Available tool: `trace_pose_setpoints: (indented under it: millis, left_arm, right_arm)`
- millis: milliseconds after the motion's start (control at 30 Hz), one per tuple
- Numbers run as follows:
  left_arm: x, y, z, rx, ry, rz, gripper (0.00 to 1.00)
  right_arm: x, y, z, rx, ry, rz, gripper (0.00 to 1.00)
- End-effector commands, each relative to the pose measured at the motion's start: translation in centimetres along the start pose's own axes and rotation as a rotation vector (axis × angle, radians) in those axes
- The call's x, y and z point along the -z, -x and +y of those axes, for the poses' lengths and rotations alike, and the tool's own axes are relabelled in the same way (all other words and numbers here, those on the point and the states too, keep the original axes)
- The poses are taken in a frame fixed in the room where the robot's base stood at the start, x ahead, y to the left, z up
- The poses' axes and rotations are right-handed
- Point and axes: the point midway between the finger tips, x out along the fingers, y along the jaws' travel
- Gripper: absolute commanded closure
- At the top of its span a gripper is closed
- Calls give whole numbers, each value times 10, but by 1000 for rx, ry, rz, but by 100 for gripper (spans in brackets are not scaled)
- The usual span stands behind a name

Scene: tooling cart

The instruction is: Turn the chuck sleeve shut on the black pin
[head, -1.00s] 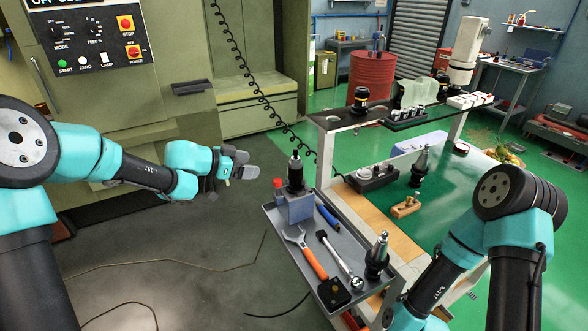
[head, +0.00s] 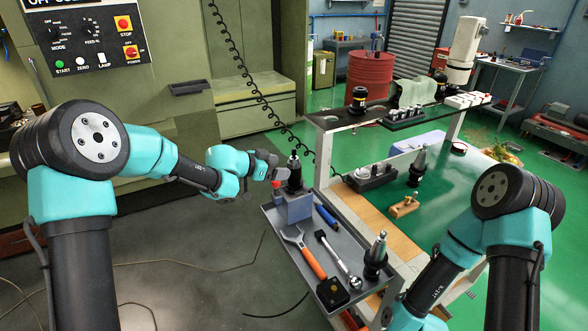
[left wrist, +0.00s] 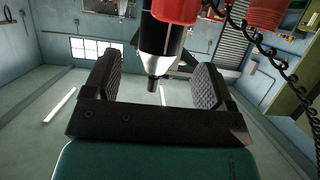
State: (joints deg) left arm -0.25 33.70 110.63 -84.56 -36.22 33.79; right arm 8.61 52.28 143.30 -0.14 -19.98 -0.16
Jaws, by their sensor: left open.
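The chuck (head: 295,172) stands upright in a grey block (head: 298,208) on the cart's tray. It has a dark body and a paler tapered nose, with the small black pin (head: 294,153) at its top. In the left wrist view, the chuck sleeve (left wrist: 154,35) lies ahead between the fingers, and the black pin (left wrist: 152,83) sticks out of the nose. My left gripper (head: 280,172) is open, just left of the chuck in the head view. Its fingers show on both sides of the pin with gaps; contact is not visible. My right gripper is out of view.
The tray (head: 273,222) also holds an orange-handled wrench (head: 312,262), a ratchet (head: 340,260), a blue-handled tool (head: 327,216) and another tool holder (head: 376,258). A coiled cable (head: 252,88) hangs behind.

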Motion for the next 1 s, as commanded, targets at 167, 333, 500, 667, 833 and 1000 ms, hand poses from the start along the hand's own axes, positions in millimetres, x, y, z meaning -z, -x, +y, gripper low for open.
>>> trace_pose_setpoints:
  millis: [167, 333, 500, 667, 833, 1000]
  left_arm:
    - [0, -32, 1, -2, 0, -1, 22]
    - [0, -54, 0, -1, -1, 0, 22]
    - [0, -64, 0, 0, 0, 0, 22]
    - [0, -65, 0, 0, 0, 0, 22]
    - [0, -65, 0, 0, 0, 0, 27]
    - [0, -65, 0, 0, 0, 0, 43]
  right_arm:
    - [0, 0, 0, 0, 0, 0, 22]
    - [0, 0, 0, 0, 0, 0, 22]
    - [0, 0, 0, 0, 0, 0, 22]
    - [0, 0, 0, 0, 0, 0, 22]
    - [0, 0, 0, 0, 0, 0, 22]
    - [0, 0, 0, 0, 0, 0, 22]
